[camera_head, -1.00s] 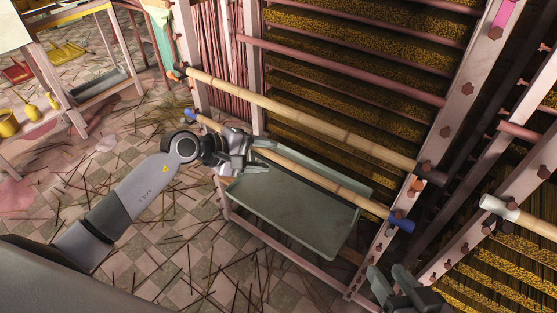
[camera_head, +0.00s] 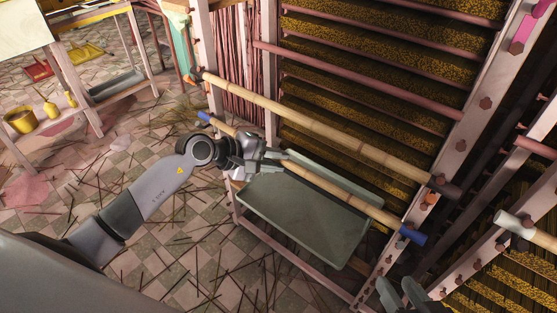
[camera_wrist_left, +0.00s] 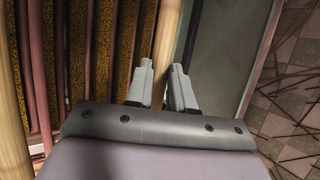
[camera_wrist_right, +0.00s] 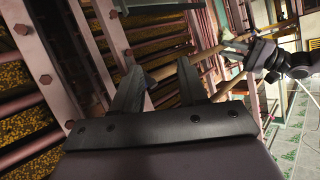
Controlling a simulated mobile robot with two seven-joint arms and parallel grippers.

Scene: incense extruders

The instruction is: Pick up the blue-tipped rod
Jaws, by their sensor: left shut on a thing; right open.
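The blue-tipped rod is a long bamboo-coloured pole (camera_head: 325,184) with a blue cap at each end. It slants from upper left to lower right in front of the rack, above a grey-green tray. My left gripper (camera_head: 272,156) is shut on the rod, nearer its far left end; in the left wrist view the rod (camera_wrist_left: 168,38) runs between the fingers (camera_wrist_left: 162,78). My right gripper (camera_head: 402,290) is open at the bottom edge of the head view, below the rod's near blue cap (camera_head: 412,234). Its open fingers (camera_wrist_right: 160,85) show in the right wrist view.
A dark-capped bamboo rod (camera_head: 320,127) lies parallel, above and behind the blue-tipped one. A white-capped rod (camera_head: 515,223) is at the right. The tray (camera_head: 310,222) is under the held rod. Rack posts (camera_head: 455,140) stand close to the right. Thin sticks litter the tiled floor.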

